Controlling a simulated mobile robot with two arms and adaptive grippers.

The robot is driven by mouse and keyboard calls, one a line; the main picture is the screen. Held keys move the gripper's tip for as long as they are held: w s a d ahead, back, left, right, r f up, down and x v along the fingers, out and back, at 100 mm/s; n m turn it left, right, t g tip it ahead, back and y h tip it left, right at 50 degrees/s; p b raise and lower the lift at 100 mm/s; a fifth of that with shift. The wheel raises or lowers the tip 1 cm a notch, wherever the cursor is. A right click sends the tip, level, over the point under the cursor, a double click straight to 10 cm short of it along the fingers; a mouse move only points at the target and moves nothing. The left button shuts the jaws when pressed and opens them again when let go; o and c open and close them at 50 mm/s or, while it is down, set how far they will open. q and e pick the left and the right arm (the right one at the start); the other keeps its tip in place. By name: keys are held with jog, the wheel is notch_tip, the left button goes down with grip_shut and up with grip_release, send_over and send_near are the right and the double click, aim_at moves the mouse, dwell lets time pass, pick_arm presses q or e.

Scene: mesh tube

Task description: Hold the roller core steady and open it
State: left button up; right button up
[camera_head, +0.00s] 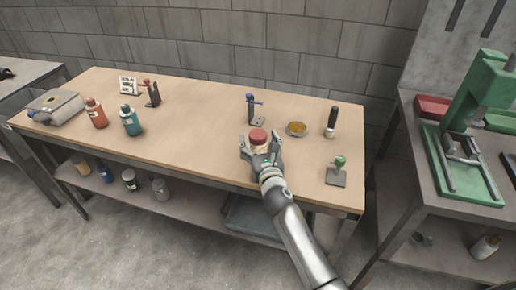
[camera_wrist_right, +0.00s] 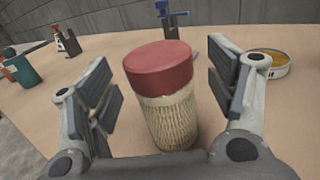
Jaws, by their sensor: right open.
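The roller core (camera_wrist_right: 165,118) is an upright cylinder with a tan woven mesh body and a red cap (camera_wrist_right: 158,64). My right gripper also shows in the wrist view (camera_wrist_right: 165,95). Its fingers are open, one on each side of the core, with a gap visible on both sides. My left gripper is not in view.
A blue-handled stand (camera_head: 254,108), a round tin (camera_head: 296,129), a black-handled tool (camera_head: 331,121) and a green-knobbed stand (camera_head: 337,171) surround the core. Orange (camera_head: 96,113) and teal (camera_head: 131,120) bottles stand left. The table's middle (camera_head: 190,130) is clear. A green press (camera_head: 466,150) stands right.

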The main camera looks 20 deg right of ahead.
jog(key=shift+w+d, duration=0.1)
jog(key=shift+w, duration=0.9)
jog(key=c, duration=1.2)
